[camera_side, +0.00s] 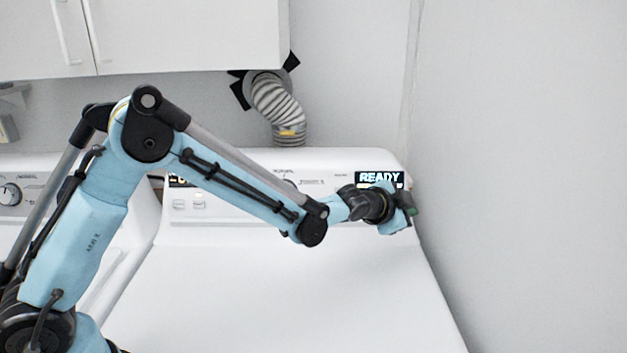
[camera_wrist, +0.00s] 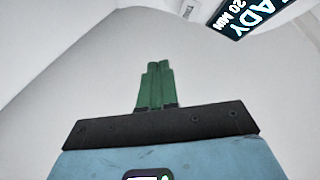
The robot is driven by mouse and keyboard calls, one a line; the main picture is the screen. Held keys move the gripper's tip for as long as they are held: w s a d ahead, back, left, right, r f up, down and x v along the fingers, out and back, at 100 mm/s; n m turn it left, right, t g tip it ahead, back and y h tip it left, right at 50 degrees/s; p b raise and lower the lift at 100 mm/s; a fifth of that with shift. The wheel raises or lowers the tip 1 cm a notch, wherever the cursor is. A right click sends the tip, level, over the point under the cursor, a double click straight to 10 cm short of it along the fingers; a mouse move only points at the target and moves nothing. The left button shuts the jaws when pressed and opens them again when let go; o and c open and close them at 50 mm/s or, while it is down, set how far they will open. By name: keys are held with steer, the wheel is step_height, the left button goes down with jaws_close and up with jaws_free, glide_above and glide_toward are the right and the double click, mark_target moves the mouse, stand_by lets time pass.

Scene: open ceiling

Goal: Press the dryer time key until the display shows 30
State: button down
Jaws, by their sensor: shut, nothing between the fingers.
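The dryer's dark display (camera_side: 379,178) glows with READY at the right end of the control panel; my wrist partly covers its lower line. In the wrist view the display (camera_wrist: 245,14) is turned and cut off, showing "ADY" and "20 MIN". A small pale key (camera_wrist: 190,10) with a faint, unreadable label lies left of the display at the top edge. My gripper (camera_side: 409,204) is in front of the panel's right end, just below the display.
The white dryer top (camera_side: 280,285) is clear. A second machine with a knob (camera_side: 10,194) stands at the left. A grey wall (camera_side: 530,150) rises close to the right of the dryer. A vent hose (camera_side: 277,108) and white cabinets (camera_side: 180,35) are behind and above.

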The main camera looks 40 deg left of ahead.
steer(key=shift+w+a+f, duration=0.45)
steer(key=shift+w+a, duration=0.4)
steer(key=shift+w+a+f, duration=0.45)
steer(key=shift+w+a, duration=0.4)
steer(key=shift+w+a, duration=0.1)
stand_by(0.9)
steer(key=shift+w+a+f, duration=0.15)
steer(key=shift+w+a, duration=0.05)
steer(key=shift+w+a+f, duration=0.1)
steer(key=shift+w+a, duration=0.15)
steer(key=shift+a, duration=0.05)
stand_by(0.8)
stand_by(0.3)
steer(key=shift+s+d+r, duration=0.25)
steer(key=shift+s+d, duration=0.35)
steer(key=s+d, duration=0.1)
steer(key=s+d+r, duration=0.1)
steer(key=s+d, duration=0.1)
steer(key=shift+s+d+r, duration=0.15)
steer(key=shift+r, duration=0.2)
